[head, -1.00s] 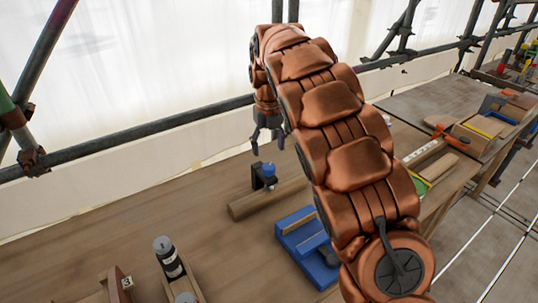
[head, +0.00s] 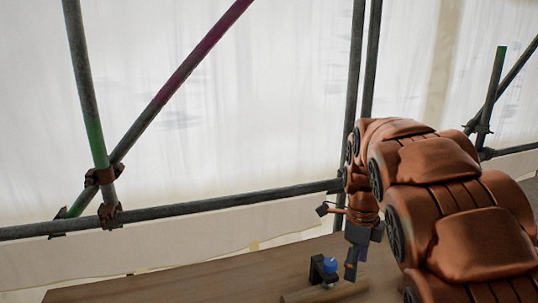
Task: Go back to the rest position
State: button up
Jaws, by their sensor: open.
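My copper-coloured arm fills the lower right of the head view. My gripper (head: 356,264) points down at its end, low over the wooden bench (head: 190,283). It is open, and I see nothing held in it. Whether the fingers touch anything is hard to tell. A wooden piece (head: 325,294) lies below the bracket, cut off by the lower edge.
Scaffold tubes run along the back: a low horizontal rail (head: 230,200), a diagonal tube (head: 180,83) and an upright (head: 84,95) at left. White sheeting (head: 270,90) hangs behind them. The bench left of the bracket is bare.

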jog(key=s+a+f+n, duration=0.1)
jog(key=s+f+n, duration=0.2)
jog(key=s+n, duration=0.9)
jog(key=s+a+f+n+g, duration=0.1)
jog(key=s+f+n, duration=0.2)
jog(key=s+n, duration=1)
jog(key=s, duration=0.5)
jog(key=shift+s, duration=0.3)
